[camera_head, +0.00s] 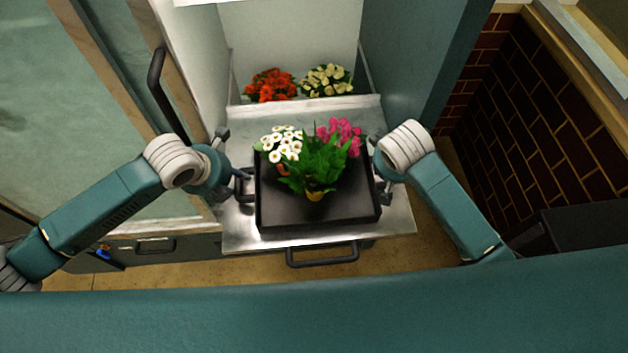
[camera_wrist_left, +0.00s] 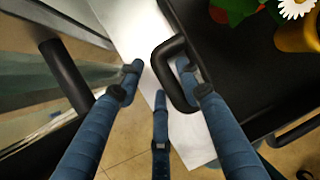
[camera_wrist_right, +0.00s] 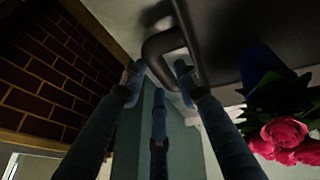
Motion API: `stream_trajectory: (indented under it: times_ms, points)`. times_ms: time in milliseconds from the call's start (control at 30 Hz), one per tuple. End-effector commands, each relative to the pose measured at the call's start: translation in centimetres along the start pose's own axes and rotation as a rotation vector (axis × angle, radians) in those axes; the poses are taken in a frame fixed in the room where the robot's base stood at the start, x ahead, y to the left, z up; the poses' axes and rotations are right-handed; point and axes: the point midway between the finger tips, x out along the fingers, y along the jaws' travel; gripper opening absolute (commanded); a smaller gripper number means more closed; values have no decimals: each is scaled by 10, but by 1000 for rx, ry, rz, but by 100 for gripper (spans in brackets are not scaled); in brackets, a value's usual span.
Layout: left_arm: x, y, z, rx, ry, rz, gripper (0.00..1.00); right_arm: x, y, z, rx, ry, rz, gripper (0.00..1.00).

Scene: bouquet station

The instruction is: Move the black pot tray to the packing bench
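The black pot tray (camera_head: 280,215) sits on a pulled-out metal shelf (camera_head: 395,228) and carries potted white, pink and leafy green plants. My left gripper (camera_head: 240,178) is at the tray's left handle. In the left wrist view its fingers (camera_wrist_left: 158,78) are spread on either side of the handle (camera_wrist_left: 165,62), one finger reaching into the loop. My right gripper (camera_head: 383,178) is at the right handle, partly hidden by its wrist. In the right wrist view its fingers (camera_wrist_right: 158,80) are apart around the right handle (camera_wrist_right: 152,48), one inside the loop.
Red flowers (camera_head: 270,85) and cream flowers (camera_head: 326,80) stand behind the shelf, inside the cabinet. A dark bar handle (camera_head: 322,262) runs along the shelf's front. A glass door (camera_head: 60,100) stands at the left and a brick wall (camera_head: 545,110) at the right.

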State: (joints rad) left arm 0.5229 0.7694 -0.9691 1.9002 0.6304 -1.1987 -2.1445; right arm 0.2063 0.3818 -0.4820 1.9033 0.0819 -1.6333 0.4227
Motion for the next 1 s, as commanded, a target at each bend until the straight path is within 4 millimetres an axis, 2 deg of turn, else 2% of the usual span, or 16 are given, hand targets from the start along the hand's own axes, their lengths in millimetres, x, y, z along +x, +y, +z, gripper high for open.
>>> stream_trajectory:
  times_ms: [167,433,467,600,633,1000]
  points:
    - [10,0,0,-1,0,-1,36,10,0,0,0,1,0,31]
    - [11,0,0,0,0,0,36,11,0,0,0,2,0,31]
    - [11,0,0,0,0,0,34,11,0,0,0,1,0,29]
    - [11,0,0,0,0,0,6,11,0,0,0,1,0,1]
    - [11,0,0,0,0,0,0,11,0,0,0,1,0,0]
    - [8,-1,3,-1,-6,-3,0,8,1,-3,1,6,1,0]
